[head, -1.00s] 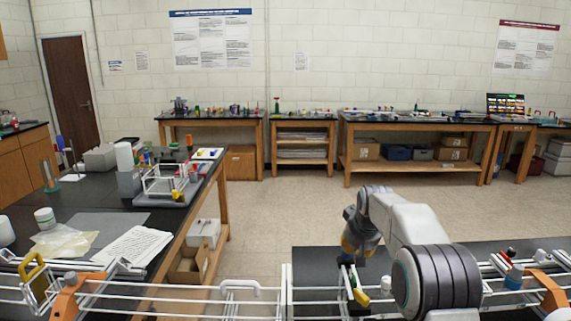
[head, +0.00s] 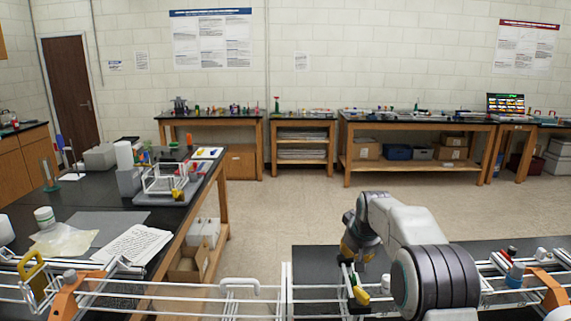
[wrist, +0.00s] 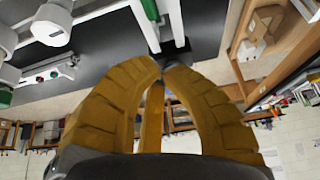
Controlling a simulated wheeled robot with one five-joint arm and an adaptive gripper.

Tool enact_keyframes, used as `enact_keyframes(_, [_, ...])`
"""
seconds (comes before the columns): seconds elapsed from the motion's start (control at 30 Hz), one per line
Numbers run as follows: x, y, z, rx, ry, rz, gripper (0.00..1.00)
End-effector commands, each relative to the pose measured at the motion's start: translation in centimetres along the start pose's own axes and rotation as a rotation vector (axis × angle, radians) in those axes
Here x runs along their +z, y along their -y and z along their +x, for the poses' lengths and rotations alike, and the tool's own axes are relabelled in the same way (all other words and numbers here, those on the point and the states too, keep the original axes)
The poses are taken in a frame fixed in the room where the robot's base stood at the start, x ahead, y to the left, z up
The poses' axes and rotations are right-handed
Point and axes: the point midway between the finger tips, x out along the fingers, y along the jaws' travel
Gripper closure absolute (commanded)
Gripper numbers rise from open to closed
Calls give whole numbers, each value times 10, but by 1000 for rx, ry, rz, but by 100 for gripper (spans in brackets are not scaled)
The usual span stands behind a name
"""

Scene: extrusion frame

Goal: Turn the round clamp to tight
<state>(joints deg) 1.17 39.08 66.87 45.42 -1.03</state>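My gripper (head: 348,260) reaches down from the arm to the white rail frame (head: 250,291), right of the middle of the head view. In the wrist view its ochre fingers (wrist: 162,64) bow outward and come together at the tips. The tips are at a small dark fitting (wrist: 168,45) with a green strip (wrist: 150,9) beyond it. I cannot tell whether this fitting is the round clamp or whether the tips grip it. A yellow and green piece (head: 359,291) sits on the frame just below the gripper in the head view.
Orange brackets (head: 66,298) hold the rails at left and right. A white handle (head: 240,284) stands on the rails left of my gripper. A black bench (head: 312,262) lies behind the frame. A side table with papers (head: 133,243) is at left.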

Motion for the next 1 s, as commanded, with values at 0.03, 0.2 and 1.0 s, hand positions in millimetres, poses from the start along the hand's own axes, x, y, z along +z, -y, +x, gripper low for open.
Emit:
enact_keyframes(0.03, [-1,0,0,0,0,0,100])
enact_keyframes(0.2, [-2,1,0,-1,0,0,100])
enact_keyframes(1.0, [-6,3,3,-2,0,0,100])
